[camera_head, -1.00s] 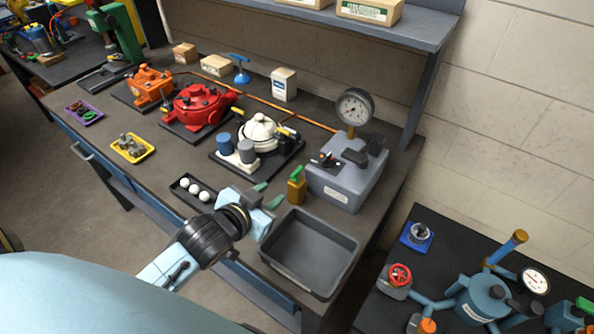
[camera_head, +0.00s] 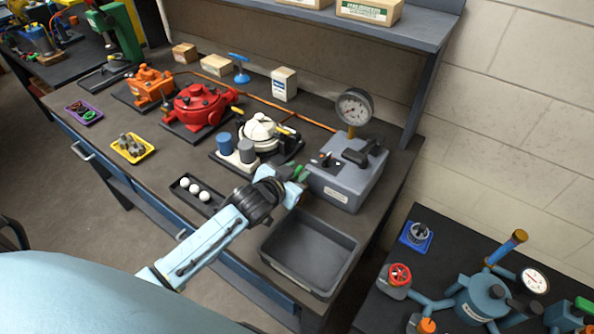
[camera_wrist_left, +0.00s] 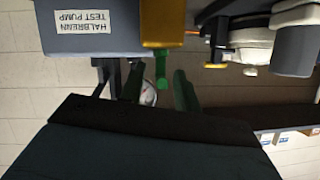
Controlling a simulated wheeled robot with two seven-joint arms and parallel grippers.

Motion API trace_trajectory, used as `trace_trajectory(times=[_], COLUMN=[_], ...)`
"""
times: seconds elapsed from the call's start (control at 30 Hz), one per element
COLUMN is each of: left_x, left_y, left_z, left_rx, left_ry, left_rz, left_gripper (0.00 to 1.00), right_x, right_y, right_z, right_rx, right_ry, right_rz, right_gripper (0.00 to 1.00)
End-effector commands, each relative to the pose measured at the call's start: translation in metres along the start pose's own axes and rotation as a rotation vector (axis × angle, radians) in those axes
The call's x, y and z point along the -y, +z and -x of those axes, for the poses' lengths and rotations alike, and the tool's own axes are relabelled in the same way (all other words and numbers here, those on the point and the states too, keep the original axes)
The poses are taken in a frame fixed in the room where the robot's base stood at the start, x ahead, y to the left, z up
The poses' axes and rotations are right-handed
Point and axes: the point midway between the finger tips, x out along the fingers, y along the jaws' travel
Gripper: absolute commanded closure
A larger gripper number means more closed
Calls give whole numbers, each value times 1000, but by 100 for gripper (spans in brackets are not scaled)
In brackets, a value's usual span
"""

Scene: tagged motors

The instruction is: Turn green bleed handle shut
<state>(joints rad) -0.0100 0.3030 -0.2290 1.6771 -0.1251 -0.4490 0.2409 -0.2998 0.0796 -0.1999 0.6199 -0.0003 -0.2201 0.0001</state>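The green bleed handle (camera_wrist_left: 161,68) shows in the left wrist view, next to the brass valve block (camera_wrist_left: 160,44) on the grey test pump (camera_wrist_left: 92,22). My left gripper (camera_wrist_left: 158,88) is open, with one finger on each side of the handle and gaps visible between. In the head view the handle (camera_head: 302,172) shows just beyond my left gripper (camera_head: 294,180), which hides most of the brass block. The pump (camera_head: 345,182) stands at the right end of the bench with its gauge (camera_head: 354,107) on top. My right gripper is not in view.
An empty grey tray (camera_head: 310,250) lies below my left gripper. A second bench with blue piping (camera_head: 475,297) is at lower right.

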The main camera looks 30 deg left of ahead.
Motion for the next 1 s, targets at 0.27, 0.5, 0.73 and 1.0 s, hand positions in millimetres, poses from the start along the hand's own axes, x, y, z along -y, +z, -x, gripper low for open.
trace_trajectory(times=[0.27, 0.5, 0.73, 1.0], left_x=[0, 0, 0, 2], left_y=[0, 0, 0, 0], left_z=[-9, -9, -9, -9], left_rx=[1, 1, 1, -4], left_ry=[1, 0, 0, 17], left_rz=[0, 0, 0, -12], left_gripper=[68, 77, 100, 100], right_x=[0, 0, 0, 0], right_y=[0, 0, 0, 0], right_z=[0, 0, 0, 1], right_rx=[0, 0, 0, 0], right_ry=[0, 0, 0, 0], right_rz=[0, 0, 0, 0], right_gripper=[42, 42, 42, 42])
